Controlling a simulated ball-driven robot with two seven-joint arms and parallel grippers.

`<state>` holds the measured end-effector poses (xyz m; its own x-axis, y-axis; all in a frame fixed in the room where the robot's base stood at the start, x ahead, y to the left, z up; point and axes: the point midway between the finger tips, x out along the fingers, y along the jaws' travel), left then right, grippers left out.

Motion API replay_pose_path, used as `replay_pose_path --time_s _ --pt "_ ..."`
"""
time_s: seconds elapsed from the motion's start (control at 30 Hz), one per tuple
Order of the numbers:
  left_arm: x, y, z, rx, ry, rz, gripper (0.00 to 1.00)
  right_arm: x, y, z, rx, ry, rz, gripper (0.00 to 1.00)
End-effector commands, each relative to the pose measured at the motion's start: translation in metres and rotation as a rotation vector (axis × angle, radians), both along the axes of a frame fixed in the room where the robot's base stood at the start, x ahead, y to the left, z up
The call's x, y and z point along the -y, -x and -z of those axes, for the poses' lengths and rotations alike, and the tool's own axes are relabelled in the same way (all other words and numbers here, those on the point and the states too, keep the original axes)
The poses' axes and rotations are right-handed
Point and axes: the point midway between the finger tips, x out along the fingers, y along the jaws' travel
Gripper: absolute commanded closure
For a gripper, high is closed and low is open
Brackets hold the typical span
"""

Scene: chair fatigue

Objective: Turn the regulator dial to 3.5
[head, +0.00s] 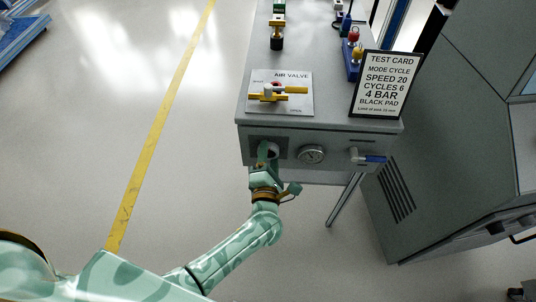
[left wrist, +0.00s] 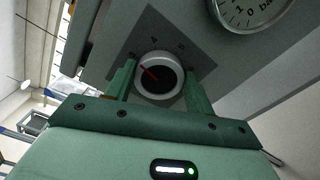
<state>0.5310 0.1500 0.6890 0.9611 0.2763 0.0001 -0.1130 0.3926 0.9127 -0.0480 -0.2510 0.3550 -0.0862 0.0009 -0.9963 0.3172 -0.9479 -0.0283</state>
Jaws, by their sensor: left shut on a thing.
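The regulator dial (left wrist: 158,76) is a round knob with a white rim, a dark face and a red pointer line, set on a dark square plate on the bench's front panel. In the left wrist view the red line points to the upper left; a 4 shows above the knob, other marks are hard to read. My left gripper (left wrist: 159,82) is shut on the dial, one finger on each side. In the head view the left gripper (head: 268,152) covers most of the dial. The pressure gauge (head: 311,155) is just right of it; its needle is unclear. My right gripper is not in view.
A valve with a yellow handle (head: 292,90) lies on the bench top above the dial. A test card (head: 385,84) stands at right, reading 4 BAR. A grey cabinet (head: 450,130) stands at right; the floor at left is clear.

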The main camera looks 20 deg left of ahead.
Motion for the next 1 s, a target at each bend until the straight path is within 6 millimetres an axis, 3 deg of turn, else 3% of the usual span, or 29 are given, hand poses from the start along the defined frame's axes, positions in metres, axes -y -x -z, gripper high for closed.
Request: replay_pose_path --time_s 0.4,0.97,1.0 --pt "0.0006 0.0008 0.0019 -0.057 -0.188 0.000 0.69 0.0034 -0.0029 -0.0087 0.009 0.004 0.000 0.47" --pt "0.0008 0.0009 0.0031 -0.066 -0.216 0.002 0.69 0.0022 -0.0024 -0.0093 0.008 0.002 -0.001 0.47" --pt "0.0008 0.0010 0.0031 -0.066 -0.216 0.002 0.41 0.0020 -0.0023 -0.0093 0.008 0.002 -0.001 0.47"
